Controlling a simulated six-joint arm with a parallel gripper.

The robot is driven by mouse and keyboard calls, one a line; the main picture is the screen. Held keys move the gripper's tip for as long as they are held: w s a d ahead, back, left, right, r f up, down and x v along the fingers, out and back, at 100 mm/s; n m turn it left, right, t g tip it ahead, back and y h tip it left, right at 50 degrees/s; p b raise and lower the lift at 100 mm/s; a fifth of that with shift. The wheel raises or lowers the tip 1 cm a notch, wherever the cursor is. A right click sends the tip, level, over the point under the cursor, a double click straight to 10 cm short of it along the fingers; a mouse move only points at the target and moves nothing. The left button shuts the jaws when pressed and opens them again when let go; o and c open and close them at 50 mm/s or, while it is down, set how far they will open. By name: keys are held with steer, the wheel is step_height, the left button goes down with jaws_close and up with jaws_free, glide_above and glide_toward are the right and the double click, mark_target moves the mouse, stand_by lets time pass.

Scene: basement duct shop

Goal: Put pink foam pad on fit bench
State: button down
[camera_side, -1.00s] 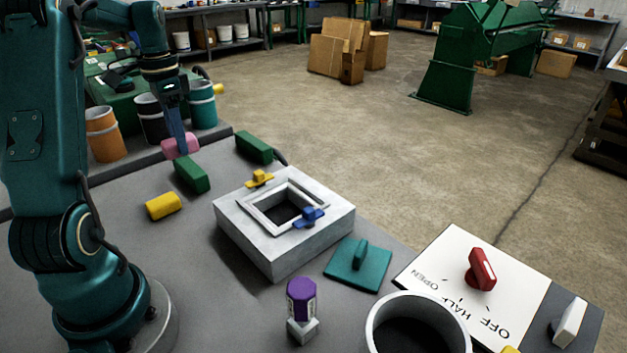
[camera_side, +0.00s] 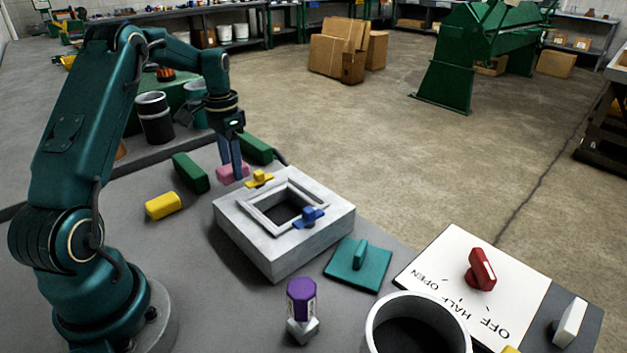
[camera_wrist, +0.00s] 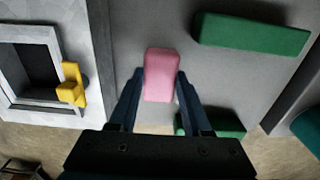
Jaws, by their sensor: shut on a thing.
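The pink foam pad (camera_side: 233,173) is between the fingers of my gripper (camera_side: 231,162), which is shut on it. In the wrist view the pad (camera_wrist: 161,72) sits between both fingertips with its far end standing out past them. In the side view it is over the grey bench top (camera_side: 180,250), just behind the left corner of the grey block with the square opening. I cannot tell whether the pad touches the bench surface.
The grey block (camera_side: 270,255) carries a yellow latch (camera_side: 260,179) and a blue latch (camera_side: 309,216). Two green blocks (camera_side: 190,172) (camera_side: 255,148) lie close to the pad. A yellow block (camera_side: 163,206) lies to the left.

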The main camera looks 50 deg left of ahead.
steer(key=shift+f, duration=1.6)
steer(key=shift+f, duration=0.1)
steer(key=shift+c, duration=1.7)
jaws_free()
